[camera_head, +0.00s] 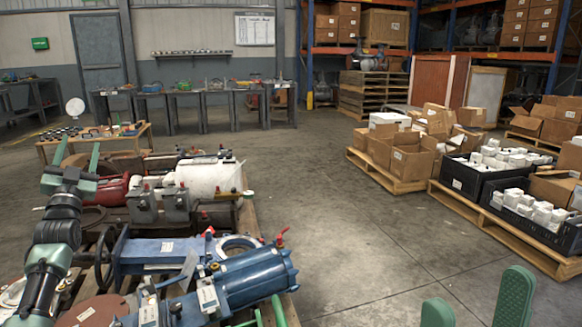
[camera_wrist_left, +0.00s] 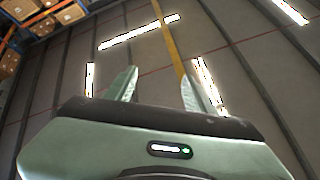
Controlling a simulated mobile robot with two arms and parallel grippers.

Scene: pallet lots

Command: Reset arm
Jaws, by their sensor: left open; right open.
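My left arm rises at the left of the head view. Its gripper (camera_head: 78,148) points upward with its two green fingers apart and nothing between them. In the left wrist view the gripper (camera_wrist_left: 158,82) is also open and empty, facing the ceiling with its bright light strips. My right gripper (camera_head: 477,292) shows at the bottom right of the head view as two green fingertips spread apart, with only bare floor between them. The rest of the right arm is out of view.
A pallet of blue and grey valves and actuators (camera_head: 240,285) is close at the left. Pallets with cartons (camera_head: 400,155) and black crates (camera_head: 465,180) of white boxes stand at the right. Workbenches (camera_head: 190,95) line the back. The middle floor is clear.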

